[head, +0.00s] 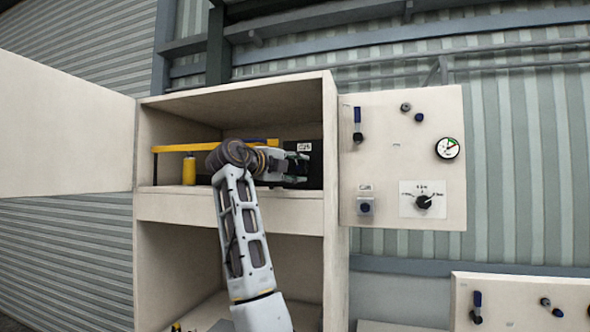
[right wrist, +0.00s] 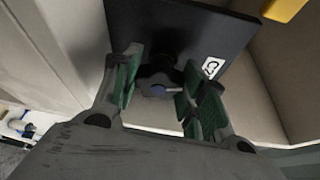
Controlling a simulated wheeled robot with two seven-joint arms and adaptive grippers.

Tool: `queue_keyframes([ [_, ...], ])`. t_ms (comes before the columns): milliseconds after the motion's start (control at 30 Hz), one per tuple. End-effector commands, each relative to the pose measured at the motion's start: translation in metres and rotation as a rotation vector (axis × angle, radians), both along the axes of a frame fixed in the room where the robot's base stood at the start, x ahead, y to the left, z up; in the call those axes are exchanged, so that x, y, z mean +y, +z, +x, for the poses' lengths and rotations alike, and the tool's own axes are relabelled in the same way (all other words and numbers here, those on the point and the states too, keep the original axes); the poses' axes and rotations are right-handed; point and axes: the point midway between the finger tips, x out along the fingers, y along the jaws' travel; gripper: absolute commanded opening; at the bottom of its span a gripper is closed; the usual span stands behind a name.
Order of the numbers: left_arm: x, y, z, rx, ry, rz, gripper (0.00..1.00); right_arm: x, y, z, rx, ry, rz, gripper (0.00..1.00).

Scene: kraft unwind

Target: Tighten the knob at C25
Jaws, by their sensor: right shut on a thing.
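A black panel (head: 316,172) stands inside the upper shelf of the cabinet, at its right side. It carries a small white label (head: 304,146) that is too small to read surely. In the right wrist view the panel (right wrist: 190,25) has a dark knob (right wrist: 158,72) with a light pointer line, beside the label (right wrist: 212,67). My right gripper (head: 298,163) reaches into the shelf in front of the panel. Its green-padded fingers (right wrist: 160,88) are on both sides of the knob and shut on it. The knob is hidden in the head view. My left gripper is not in view.
A yellow bar (head: 175,149) and a yellow cylinder (head: 189,170) are left in the shelf. The cabinet's side wall (head: 330,130) is close right of my gripper. A side board (head: 380,150) holds a gauge (head: 447,148) and a dial (head: 423,202). The open door (head: 65,130) is left.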

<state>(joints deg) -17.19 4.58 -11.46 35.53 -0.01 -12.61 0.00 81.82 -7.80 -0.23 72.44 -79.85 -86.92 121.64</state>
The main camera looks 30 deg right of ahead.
Motion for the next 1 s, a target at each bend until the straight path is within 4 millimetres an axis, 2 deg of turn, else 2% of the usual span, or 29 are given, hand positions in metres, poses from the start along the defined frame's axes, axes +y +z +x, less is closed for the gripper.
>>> queue_keyframes([
  [33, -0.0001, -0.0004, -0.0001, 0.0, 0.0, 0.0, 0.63, -0.0001, -0.0055, 0.0006, 0.008, -0.005, 0.01, 0.19],
  [500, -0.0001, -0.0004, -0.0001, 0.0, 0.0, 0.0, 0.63, -0.0002, -0.0057, 0.0006, 0.008, -0.004, 0.011, 0.19],
  [533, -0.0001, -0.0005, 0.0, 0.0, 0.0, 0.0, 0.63, -0.0001, -0.0056, 0.0007, 0.008, -0.003, 0.011, 0.46],
  [667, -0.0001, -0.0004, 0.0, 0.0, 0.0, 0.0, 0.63, 0.0, -0.0044, 0.0005, 0.006, -0.003, 0.008, 0.63],
  [700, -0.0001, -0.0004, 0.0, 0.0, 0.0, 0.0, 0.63, -0.0001, -0.004, 0.0004, 0.006, -0.003, 0.008, 0.65],
  [1000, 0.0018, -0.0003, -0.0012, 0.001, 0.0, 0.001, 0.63, 0.0001, -0.0021, -0.0001, 0.003, -0.002, 0.005, 0.65],
])
